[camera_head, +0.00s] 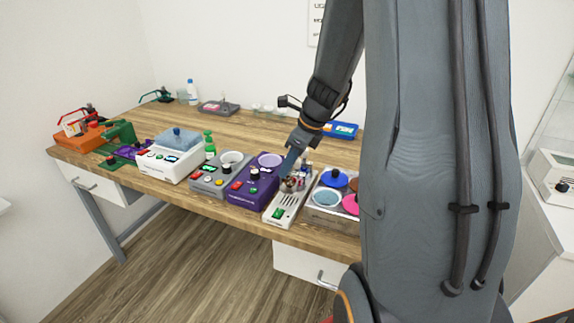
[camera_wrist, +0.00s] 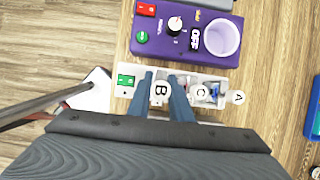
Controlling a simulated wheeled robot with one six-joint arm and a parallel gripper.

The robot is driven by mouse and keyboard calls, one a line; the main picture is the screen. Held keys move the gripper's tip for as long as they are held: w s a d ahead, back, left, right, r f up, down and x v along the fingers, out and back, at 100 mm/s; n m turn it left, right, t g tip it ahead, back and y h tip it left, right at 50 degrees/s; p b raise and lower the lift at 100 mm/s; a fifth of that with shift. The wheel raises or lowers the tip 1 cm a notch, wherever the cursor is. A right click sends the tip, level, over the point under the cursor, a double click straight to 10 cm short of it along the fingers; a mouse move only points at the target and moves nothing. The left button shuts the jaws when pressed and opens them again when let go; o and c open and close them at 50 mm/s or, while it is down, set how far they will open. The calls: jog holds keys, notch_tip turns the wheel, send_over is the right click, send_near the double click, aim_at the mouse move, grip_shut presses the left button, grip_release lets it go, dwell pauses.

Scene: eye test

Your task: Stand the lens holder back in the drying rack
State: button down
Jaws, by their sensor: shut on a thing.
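My gripper (camera_wrist: 164,82) is shut on a round white piece marked B (camera_wrist: 160,90), between its two blue-grey fingers. In the head view my gripper (camera_head: 284,171) points down over a long white slotted unit with a green switch (camera_head: 280,211), which looks like the rack. It also shows under the fingers in the wrist view (camera_wrist: 123,92). A piece marked C (camera_wrist: 201,90) is right of the fingers over the unit, and one marked A (camera_wrist: 238,97) is at its right end. I cannot tell which is the lens holder, or whether B touches the unit.
A purple device with a round cup (camera_wrist: 180,45) stands close beside the white unit. In the head view a tray of coloured discs (camera_head: 322,212) stands to its right. Several other devices, including a white one (camera_head: 160,165), line the table leftward. The back of the table (camera_head: 240,130) has bare room.

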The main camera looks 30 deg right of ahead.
notch_tip(320, 180, down, 2)
jog(key=shift+f+b, duration=0.1)
jog(key=shift+b, duration=0.75)
jog(key=shift+f+b, duration=0.5)
jog(key=shift+f, duration=0.65)
jog(key=shift+w+a+p, duration=0.1)
jog(key=shift+p, duration=0.2)
jog(key=shift+f, duration=0.25)
jog(key=c, duration=1.2)
grip_release()
